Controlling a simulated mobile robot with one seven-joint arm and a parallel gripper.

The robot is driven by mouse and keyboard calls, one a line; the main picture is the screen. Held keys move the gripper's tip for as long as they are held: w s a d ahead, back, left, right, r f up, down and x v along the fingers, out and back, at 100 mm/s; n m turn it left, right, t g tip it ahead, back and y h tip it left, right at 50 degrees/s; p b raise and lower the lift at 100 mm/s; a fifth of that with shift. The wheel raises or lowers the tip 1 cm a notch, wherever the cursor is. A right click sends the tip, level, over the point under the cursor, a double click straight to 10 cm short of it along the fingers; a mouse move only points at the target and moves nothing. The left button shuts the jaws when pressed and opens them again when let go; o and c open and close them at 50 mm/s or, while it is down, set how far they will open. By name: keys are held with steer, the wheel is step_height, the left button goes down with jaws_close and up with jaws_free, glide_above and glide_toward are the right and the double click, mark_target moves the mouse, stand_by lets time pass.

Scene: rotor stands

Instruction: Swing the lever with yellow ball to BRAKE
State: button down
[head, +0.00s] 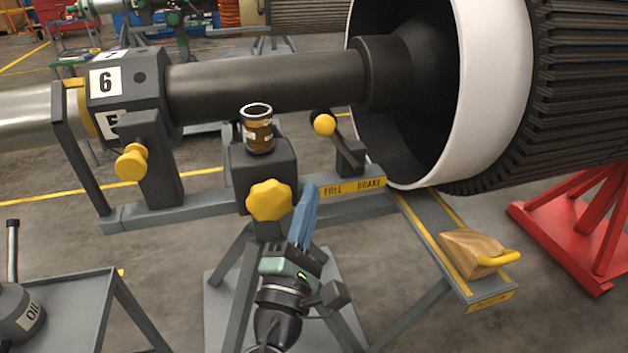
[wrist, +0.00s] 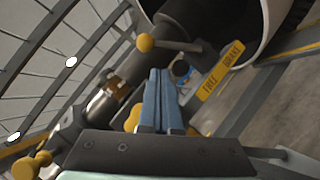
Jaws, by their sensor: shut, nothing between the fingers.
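The lever's yellow ball (head: 324,125) stands at the upper left end of a dark rod, which rises from a dark block (head: 350,158) on the grey stand rail. The lever leans left, toward the FREE side of the yellow label plate (head: 352,187); BRAKE is on the plate's right. In the wrist view, the ball (wrist: 145,43) and the plate (wrist: 220,70) lie beyond the fingers. My gripper (head: 311,190) is shut and empty, its blue fingers together (wrist: 161,75). It is in front of the rail, below the ball in the head view and apart from it.
A yellow lobed knob (head: 269,200) sits close left of my fingers, below a brown jar (head: 258,130) on a dark block. A big dark shaft (head: 265,85) runs behind into a white-rimmed rotor (head: 495,80). A wooden wedge with yellow handle (head: 472,252) lies at right.

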mark_target(341, 146)
steer(key=x, duration=0.9)
steer(key=shift+p, duration=0.3)
steer(key=shift+r, duration=0.15)
